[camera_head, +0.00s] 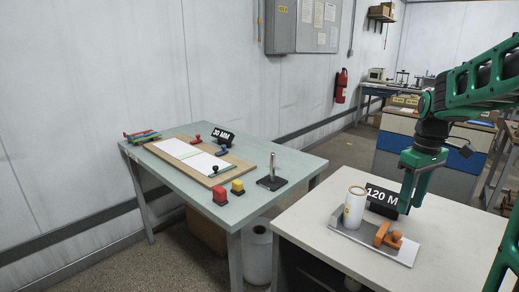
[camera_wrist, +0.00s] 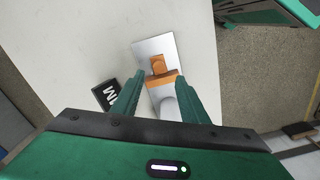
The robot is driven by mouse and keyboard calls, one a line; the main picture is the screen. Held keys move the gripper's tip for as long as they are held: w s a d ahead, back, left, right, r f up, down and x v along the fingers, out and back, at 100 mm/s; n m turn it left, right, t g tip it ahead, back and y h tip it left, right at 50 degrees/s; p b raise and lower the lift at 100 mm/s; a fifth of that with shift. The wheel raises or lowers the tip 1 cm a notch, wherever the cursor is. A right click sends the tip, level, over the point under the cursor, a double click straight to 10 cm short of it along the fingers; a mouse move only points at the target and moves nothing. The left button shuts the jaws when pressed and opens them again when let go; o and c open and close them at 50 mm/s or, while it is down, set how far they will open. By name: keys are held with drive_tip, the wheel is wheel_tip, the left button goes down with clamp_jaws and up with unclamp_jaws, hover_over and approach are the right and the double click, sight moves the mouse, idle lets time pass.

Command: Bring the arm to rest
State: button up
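My green gripper (camera_head: 409,203) hangs above the back right of the white table (camera_head: 300,225), pointing down, beside the black 120 MM sign (camera_head: 376,197). In the wrist view my gripper (camera_wrist: 160,76) shows two fingers apart with nothing held between them. Below and between the fingers lie a metal plate (camera_wrist: 148,48) and an orange block tool (camera_wrist: 160,80) on it. A white cylinder (camera_head: 354,208) stands upright on the plate's left part in the head view; the orange tool (camera_head: 388,235) sits on its right part.
A green table (camera_head: 275,160) at the left holds a wooden board (camera_head: 240,168) with white sheets, a 30 MM sign (camera_head: 223,136), red and yellow blocks (camera_head: 221,195), and a black stand (camera_head: 272,182). A blue-and-white cabinet (camera_head: 398,150) stands behind.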

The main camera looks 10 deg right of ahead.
drive_tip(key=s+a+f+m, duration=0.2)
drive_tip(key=s+a+m, duration=0.1)
drive_tip(key=s, duration=0.8)
drive_tip(key=s+a+f+m, duration=0.3)
drive_tip(key=s+m, duration=0.3)
drive_tip(key=s, duration=0.6)
drive_tip(key=shift+a+f, duration=0.2)
drive_tip(key=shift+a, duration=0.5)
drive_tip(key=shift+w+f, duration=0.25)
drive_tip(key=shift+w, duration=0.35)
